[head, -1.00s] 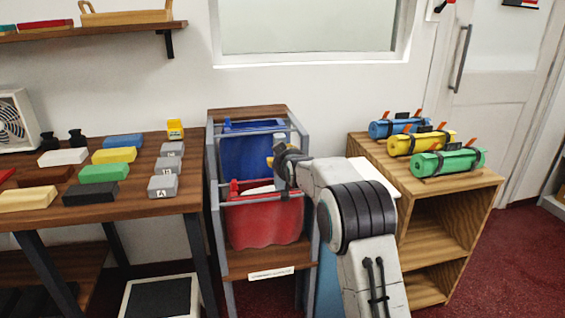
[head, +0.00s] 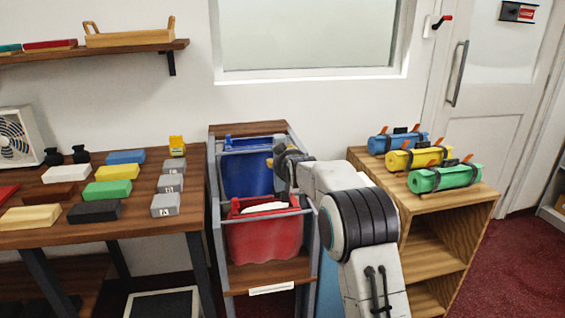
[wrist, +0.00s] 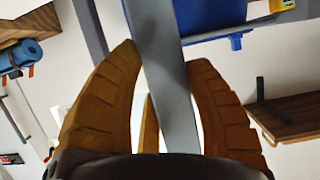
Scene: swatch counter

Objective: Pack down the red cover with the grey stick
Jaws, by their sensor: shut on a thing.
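Little of the stick shows in the head view. The red cover (head: 265,240) hangs in the front bay of the rack, below my gripper. Its top is open, and something pale (head: 265,207) shows inside. I cannot tell whether the stick touches the cover.
A blue container (head: 245,175) hangs behind the red one in the grey-framed rack (head: 213,215). A table (head: 130,218) with coloured blocks stands left. A wooden cabinet (head: 452,203) with strapped rolls stands right. Red carpet is open at far right.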

